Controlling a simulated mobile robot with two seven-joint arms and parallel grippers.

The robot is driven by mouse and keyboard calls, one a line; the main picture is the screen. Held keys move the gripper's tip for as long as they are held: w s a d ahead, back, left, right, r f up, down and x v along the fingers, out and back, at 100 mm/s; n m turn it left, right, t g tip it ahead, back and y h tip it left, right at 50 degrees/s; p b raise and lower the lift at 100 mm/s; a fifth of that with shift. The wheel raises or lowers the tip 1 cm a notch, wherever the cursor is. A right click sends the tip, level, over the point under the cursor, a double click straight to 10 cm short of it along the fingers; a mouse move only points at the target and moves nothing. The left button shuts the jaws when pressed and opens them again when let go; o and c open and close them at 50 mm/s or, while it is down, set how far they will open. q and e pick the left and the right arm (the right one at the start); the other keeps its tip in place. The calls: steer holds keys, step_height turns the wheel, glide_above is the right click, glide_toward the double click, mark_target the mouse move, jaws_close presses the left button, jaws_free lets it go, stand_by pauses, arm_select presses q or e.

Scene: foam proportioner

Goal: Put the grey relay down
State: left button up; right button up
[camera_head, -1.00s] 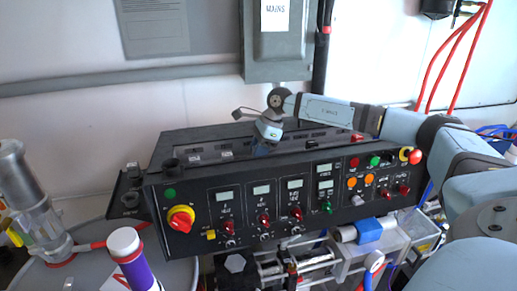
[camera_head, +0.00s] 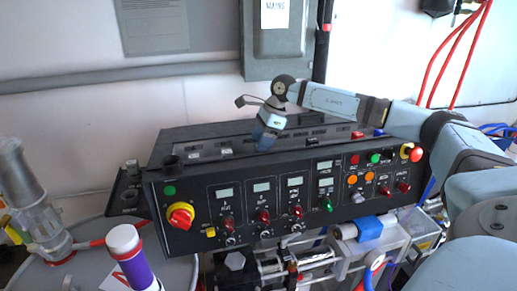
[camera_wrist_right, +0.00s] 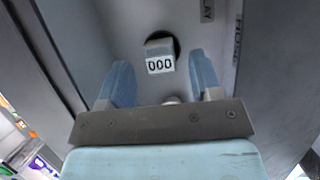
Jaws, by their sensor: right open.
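The grey relay (camera_wrist_right: 159,47) is a small block with a white "000" label. In the right wrist view it stands against a dark round spot on a grey surface, beyond my fingertips. I cannot tell how deep it sits. My right gripper (camera_wrist_right: 160,70) is open, with one blue finger on each side of the relay's line and nothing held between them. In the head view my right gripper (camera_head: 264,144) is over the open top of the black console (camera_head: 235,135), behind its front panel. The relay is hidden in that view. My left gripper is not in view.
The console's front panel (camera_head: 243,240) carries knobs, lamps and small displays. Dark walls (camera_wrist_right: 60,60) flank the gripper closely in the wrist view. Lettering ending in "LAY" marks the surface right of the relay. A purple-and-white bottle (camera_head: 132,262) stands at front left.

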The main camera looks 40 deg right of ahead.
steer(key=b+v, duration=0.1)
steer(key=v, duration=0.8)
steer(key=shift+r+b, duration=0.2)
steer(key=shift+b, duration=0.1)
steer(key=shift+s+f, duration=0.1)
